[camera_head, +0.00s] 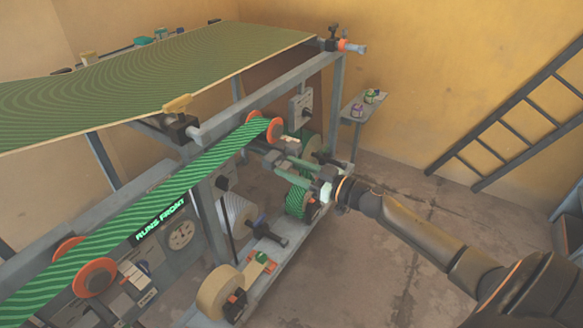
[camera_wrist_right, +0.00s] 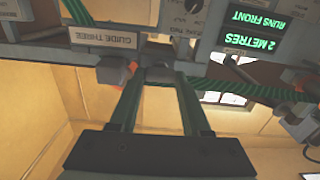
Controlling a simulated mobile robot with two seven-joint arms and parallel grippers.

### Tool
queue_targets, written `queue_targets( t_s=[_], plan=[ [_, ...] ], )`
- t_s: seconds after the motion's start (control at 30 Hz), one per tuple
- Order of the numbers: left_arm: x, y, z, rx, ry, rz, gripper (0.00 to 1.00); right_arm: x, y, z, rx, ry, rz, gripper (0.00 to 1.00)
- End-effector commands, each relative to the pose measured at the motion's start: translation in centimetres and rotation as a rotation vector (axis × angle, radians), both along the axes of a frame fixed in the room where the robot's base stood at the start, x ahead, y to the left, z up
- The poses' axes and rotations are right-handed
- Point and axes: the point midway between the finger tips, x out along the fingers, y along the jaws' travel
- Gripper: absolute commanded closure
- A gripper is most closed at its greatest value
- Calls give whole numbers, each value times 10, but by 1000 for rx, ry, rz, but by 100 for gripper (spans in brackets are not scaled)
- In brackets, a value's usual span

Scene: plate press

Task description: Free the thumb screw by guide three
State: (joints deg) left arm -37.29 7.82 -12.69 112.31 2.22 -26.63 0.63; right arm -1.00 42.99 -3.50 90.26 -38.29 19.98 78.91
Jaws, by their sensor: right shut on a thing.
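In the right wrist view, which is upside down, a label reading GUIDE THREE (camera_wrist_right: 104,38) sits on the grey machine rail. A dark grey knob, which looks like the thumb screw (camera_wrist_right: 158,73), is beside the label, between the tips of my right gripper (camera_wrist_right: 159,82). The green fingers are shut on it. In the head view my right gripper (camera_head: 287,165) reaches the machine's right end from the right, and its fingers cover the knob there. Whether the screw is loose or tight cannot be told. My left gripper is in neither view.
A green striped belt (camera_head: 150,205) runs over orange-flanged rollers (camera_head: 93,278) beside my gripper. A wide green sheet (camera_head: 160,75) spans above. A lower rail holds spools (camera_head: 218,290). A small wall shelf (camera_head: 362,108) and a ladder (camera_head: 510,115) stand behind.

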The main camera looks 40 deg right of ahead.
Motion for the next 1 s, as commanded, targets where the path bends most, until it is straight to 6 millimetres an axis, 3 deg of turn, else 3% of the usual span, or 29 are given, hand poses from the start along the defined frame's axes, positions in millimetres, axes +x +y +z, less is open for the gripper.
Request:
queue_targets(
  t_s=[0.27,1.0],
  plan=[
    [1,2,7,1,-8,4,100,0,1,1,-141,-59,1,100],
    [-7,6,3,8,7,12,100,-1,3,-2,-784,-326,1,100]
  ],
)
